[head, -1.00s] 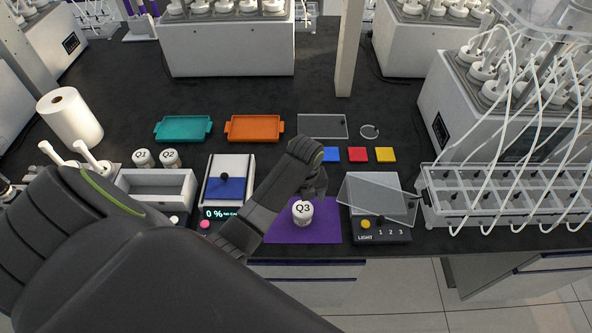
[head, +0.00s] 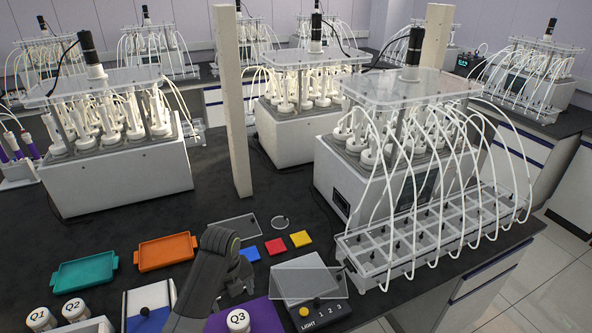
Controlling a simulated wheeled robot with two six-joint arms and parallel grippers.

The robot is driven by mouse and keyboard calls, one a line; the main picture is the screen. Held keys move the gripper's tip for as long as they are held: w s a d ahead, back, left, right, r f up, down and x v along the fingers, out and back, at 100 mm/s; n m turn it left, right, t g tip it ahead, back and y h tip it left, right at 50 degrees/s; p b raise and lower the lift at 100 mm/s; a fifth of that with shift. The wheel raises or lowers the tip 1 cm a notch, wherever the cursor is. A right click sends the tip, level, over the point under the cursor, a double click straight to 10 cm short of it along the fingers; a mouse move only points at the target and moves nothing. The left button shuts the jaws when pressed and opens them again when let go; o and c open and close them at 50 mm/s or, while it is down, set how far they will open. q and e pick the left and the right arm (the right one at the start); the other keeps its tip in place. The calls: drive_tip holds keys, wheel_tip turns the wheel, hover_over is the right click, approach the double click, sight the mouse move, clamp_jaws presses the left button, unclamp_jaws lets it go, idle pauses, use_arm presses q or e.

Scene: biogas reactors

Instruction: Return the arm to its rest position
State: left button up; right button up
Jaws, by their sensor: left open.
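My left arm comes up from the bottom edge, and its open left gripper (head: 236,292) hangs over the purple mat (head: 266,318). The white-capped bottle marked Q3 (head: 238,320) stands on the mat just below the gripper in the picture, cut by the bottom edge. The gripper holds nothing that I can see; whether its fingers touch the cap cannot be told. My right gripper is not in view.
Orange (head: 166,252) and teal (head: 84,273) trays lie left. A tubed reactor (head: 400,160) and white post (head: 232,110) stand beyond.

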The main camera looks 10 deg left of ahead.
use_arm(q)
drive_tip(key=s+a+f+n+t, duration=0.1)
drive_tip(key=s+a+f+n, duration=0.1)
drive_tip(key=s+n, duration=0.55)
drive_tip(key=s+a+f+n+t, duration=0.1)
drive_tip(key=s+f+n, duration=0.1)
drive_tip(key=s+n, duration=0.55)
drive_tip(key=s+a+r+n+t+y, duration=0.1)
drive_tip(key=s+r+n, duration=0.2)
drive_tip(key=s+n, duration=0.3)
drive_tip(key=s+a+r+n+t+y, duration=0.1)
drive_tip(key=s+r+n, duration=0.2)
drive_tip(key=s+n, duration=0.35)
wheel_tip(320, 180, down, 35)
drive_tip(key=s+a+g+b, duration=0.1)
drive_tip(key=a+g+b, duration=0.1)
drive_tip(key=b, duration=0.6)
drive_tip(key=s+f+b, duration=0.3)
drive_tip(key=s+f, duration=0.4)
drive_tip(key=f, duration=0.3)
drive_tip(key=s+d+f+h+b, duration=0.1)
drive_tip(key=s+f+b, duration=0.2)
drive_tip(key=s+f, duration=0.4)
wheel_tip(320, 180, down, 3)
drive_tip(key=shift+s+d+f+g, duration=0.2)
drive_tip(key=shift+s+d+g, duration=0.05)
drive_tip(key=shift+s+g, duration=0.15)
